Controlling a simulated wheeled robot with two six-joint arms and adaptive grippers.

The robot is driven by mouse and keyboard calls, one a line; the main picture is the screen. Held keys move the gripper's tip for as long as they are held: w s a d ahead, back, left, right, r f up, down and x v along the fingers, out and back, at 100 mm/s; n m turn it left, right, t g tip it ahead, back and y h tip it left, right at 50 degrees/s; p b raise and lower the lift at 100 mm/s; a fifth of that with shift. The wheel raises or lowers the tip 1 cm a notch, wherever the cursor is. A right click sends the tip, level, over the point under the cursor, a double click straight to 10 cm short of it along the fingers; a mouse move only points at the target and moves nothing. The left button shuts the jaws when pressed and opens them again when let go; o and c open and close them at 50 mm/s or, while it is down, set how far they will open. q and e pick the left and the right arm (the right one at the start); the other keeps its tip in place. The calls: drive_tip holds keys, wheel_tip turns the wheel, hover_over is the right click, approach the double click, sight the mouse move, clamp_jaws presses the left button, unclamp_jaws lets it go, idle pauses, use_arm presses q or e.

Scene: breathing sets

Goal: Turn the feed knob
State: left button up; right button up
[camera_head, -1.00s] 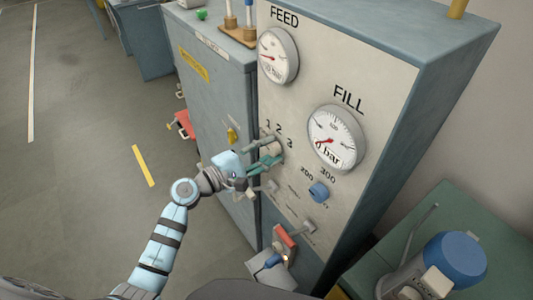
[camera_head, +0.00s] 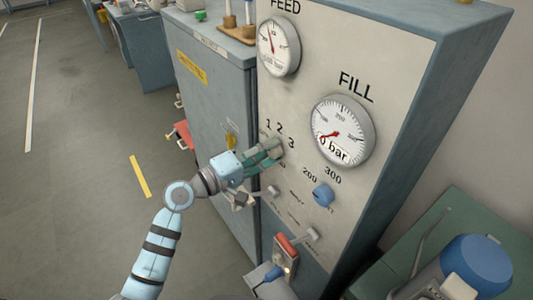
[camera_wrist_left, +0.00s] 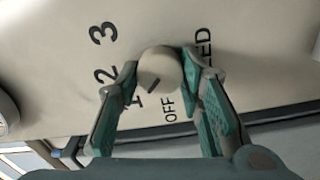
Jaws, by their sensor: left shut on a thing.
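The feed knob (camera_wrist_left: 160,66) is a round cream knob with a short dark mark, on the panel among the labels OFF, 1, 2 and 3. My left gripper (camera_wrist_left: 160,72) is shut on it, with one green-padded finger on each side. In the head view my left gripper (camera_head: 270,152) reaches the panel from the left and partly hides the knob. The FEED gauge (camera_head: 278,47) has its needle pointing up and slightly left. My right gripper is in neither view.
The FILL gauge (camera_head: 342,131) reads 0 bar. A blue knob (camera_head: 323,194) sits below it. Lower down are small levers and a red switch (camera_head: 287,245). A blue-grey cabinet (camera_head: 215,90) stands left of the panel. A green bench (camera_head: 445,225) holds a blue-topped device (camera_head: 478,262) at right.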

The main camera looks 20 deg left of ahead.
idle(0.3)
use_arm(q)
drive_tip(key=o, duration=1.2)
drive_tip(key=shift+c, duration=0.2)
drive_tip(key=v, duration=1.2)
drive_tip(key=shift+d, duration=0.1)
